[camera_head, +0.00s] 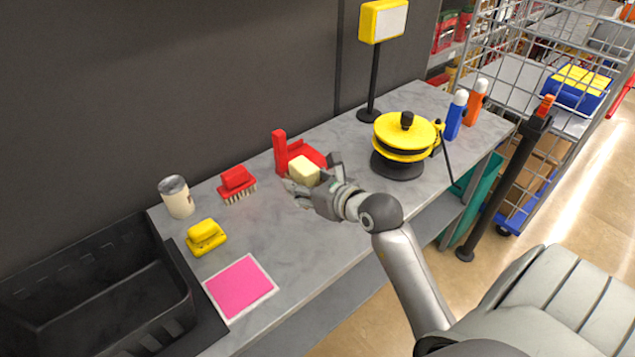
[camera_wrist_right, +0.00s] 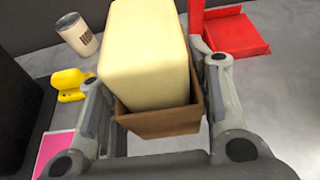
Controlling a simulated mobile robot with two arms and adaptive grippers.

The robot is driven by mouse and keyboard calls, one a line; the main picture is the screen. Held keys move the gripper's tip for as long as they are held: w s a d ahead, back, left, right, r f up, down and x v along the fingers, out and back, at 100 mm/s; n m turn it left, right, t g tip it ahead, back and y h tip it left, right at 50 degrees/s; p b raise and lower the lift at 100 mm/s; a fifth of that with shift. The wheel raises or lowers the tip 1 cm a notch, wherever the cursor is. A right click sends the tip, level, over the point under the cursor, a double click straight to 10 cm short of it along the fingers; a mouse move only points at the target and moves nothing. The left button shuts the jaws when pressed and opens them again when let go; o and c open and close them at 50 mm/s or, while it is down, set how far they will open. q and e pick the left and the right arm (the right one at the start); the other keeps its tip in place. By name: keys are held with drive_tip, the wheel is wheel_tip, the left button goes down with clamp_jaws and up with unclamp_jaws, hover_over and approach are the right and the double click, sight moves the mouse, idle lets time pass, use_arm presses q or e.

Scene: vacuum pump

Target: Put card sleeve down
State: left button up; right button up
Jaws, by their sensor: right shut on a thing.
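My right gripper (camera_head: 312,184) is shut on a brown card sleeve (camera_wrist_right: 160,122), seen best in the right wrist view. A cream block (camera_wrist_right: 148,55) sticks out of the sleeve. In the head view the cream block (camera_head: 304,172) shows above the fingers, and the sleeve is mostly hidden by them. The gripper is over the middle of the grey worktop (camera_head: 300,235), in front of the red dustpan (camera_head: 300,155). I cannot tell how far the sleeve is from the surface. My left gripper is not in view.
A red brush (camera_head: 237,181), cream cup (camera_head: 177,197), yellow stapler-like item (camera_head: 205,237) and pink mat (camera_head: 240,287) lie to the left, beside a black crate (camera_head: 95,275). A yellow reel (camera_head: 405,132) stands right. The worktop between mat and gripper is clear.

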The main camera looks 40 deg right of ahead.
drive_tip(key=w+d+f, duration=0.2)
drive_tip(key=d, duration=0.1)
drive_tip(key=w+d+f, duration=0.2)
drive_tip(key=d+f, duration=0.1)
drive_tip(key=w+d+f+p, duration=0.1)
drive_tip(key=w+d+f, duration=0.2)
drive_tip(key=shift+f, duration=0.15)
drive_tip(key=shift+w+d+f, duration=0.1)
drive_tip(key=shift+f, duration=0.1)
drive_tip(key=shift+w+d+f, duration=0.1)
drive_tip(key=shift+f, duration=1.55)
drive_tip(key=shift+f, duration=0.15)
drive_tip(key=o, duration=1)
